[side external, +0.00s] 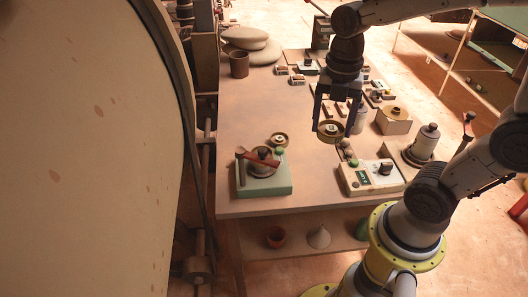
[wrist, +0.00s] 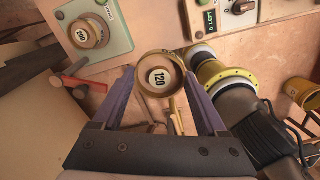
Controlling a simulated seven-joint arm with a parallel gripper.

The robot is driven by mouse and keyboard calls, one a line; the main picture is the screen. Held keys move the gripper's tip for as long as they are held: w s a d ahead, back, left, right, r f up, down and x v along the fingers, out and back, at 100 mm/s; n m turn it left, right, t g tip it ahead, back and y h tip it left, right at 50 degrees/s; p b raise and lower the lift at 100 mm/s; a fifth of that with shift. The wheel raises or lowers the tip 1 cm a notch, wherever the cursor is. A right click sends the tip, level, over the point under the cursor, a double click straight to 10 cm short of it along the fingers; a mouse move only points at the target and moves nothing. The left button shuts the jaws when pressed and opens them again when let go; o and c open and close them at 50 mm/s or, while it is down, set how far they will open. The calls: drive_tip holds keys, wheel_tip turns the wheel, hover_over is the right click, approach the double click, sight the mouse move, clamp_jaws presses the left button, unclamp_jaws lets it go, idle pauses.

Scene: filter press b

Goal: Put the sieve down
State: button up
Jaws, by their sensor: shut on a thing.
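A round brass sieve (side external: 330,131) hangs between the fingertips of my gripper (side external: 333,128). The wrist view shows its pale disc marked 120 (wrist: 160,78), with a finger on each side of its rim. My gripper (wrist: 160,74) is shut on it. It appears raised above the table (side external: 240,105), but the exact height is hard to tell. Another round piece marked 200 (wrist: 89,32) sits on the green-based device (side external: 264,182) at the front left of the table. A small brass ring (side external: 278,139) lies behind that device.
A bell-shaped canister (side external: 425,142) and a tan box (side external: 393,121) stand at the right. A brown cup (side external: 239,64) is at the back left. The table's left-middle is clear.

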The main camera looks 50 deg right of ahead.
drive_tip(key=w+a+r+n, duration=0.2)
drive_tip(key=a, duration=0.2)
drive_tip(key=w+f, duration=0.2)
drive_tip(key=w, duration=0.2)
drive_tip(key=w+f, duration=0.3)
drive_tip(key=w, duration=0.1)
drive_tip(key=w+a+f, duration=0.1)
drive_tip(key=w+f, duration=0.2)
drive_tip(key=w, duration=0.1)
drive_tip(key=shift+w+f, duration=0.2)
drive_tip(key=shift+w, duration=0.1)
drive_tip(key=shift+w+f, duration=0.35)
drive_tip(key=shift+f, duration=0.1)
drive_tip(key=shift+w+f, duration=0.15)
drive_tip(key=shift+f, duration=0.75)
drive_tip(key=shift+w+f, duration=0.1)
drive_tip(key=shift+f, duration=0.75)
drive_tip(key=shift+f, duration=0.1)
drive_tip(key=o, duration=1.4)
